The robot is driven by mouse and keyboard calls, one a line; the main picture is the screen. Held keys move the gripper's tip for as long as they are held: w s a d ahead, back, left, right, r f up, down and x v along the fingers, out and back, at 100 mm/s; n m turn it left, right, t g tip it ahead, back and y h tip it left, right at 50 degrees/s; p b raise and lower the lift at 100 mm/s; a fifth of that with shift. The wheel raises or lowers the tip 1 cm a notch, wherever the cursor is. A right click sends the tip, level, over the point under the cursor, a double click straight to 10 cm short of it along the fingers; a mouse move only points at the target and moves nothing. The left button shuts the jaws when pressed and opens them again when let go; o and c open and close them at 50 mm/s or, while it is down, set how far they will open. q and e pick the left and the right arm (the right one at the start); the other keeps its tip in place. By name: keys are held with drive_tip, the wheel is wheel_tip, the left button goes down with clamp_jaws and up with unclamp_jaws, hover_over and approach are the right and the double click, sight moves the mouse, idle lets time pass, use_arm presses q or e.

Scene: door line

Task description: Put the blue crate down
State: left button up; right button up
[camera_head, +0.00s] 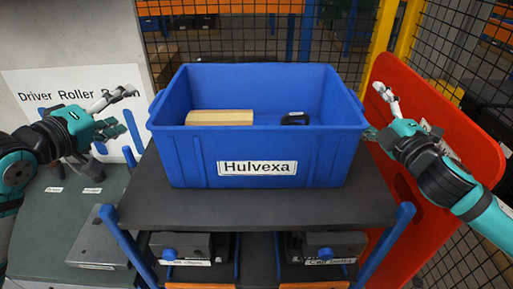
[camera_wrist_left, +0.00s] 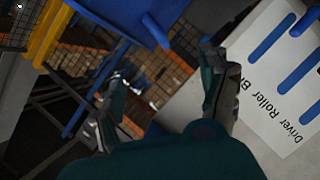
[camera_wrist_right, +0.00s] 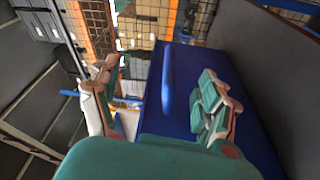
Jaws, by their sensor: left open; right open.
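The blue crate (camera_head: 190,165), labelled Hulvexa, sits upright on the dark top of a blue-posted cart (camera_head: 255,208). It holds a light wooden block (camera_head: 219,118) and a small black item (camera_head: 295,119). My left gripper (camera_head: 132,122) is open and empty, left of the crate and apart from it. My right gripper (camera_head: 375,111) is open beside the crate's right wall, close to it; I cannot tell whether a finger touches. In the right wrist view, the crate's blue wall (camera_wrist_right: 180,112) lies behind one open finger.
A red panel (camera_head: 455,130) stands close behind my right gripper. A white Driver Roller sign (camera_head: 45,85) and a grey-green bench (camera_head: 60,225) are at the left. A mesh fence (camera_head: 255,40) and yellow post (camera_head: 381,40) stand behind. Labelled grey boxes (camera_head: 335,243) sit under the cart top.

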drive_tip(key=shift+v, duration=2.7)
drive_tip(key=shift+d, duration=0.1)
drive_tip(key=shift+r, duration=0.1)
wheel_tip(320, 180, up, 8)
drive_tip(key=p, duration=0.7)
drive_tip(key=shift+p, duration=0.4)
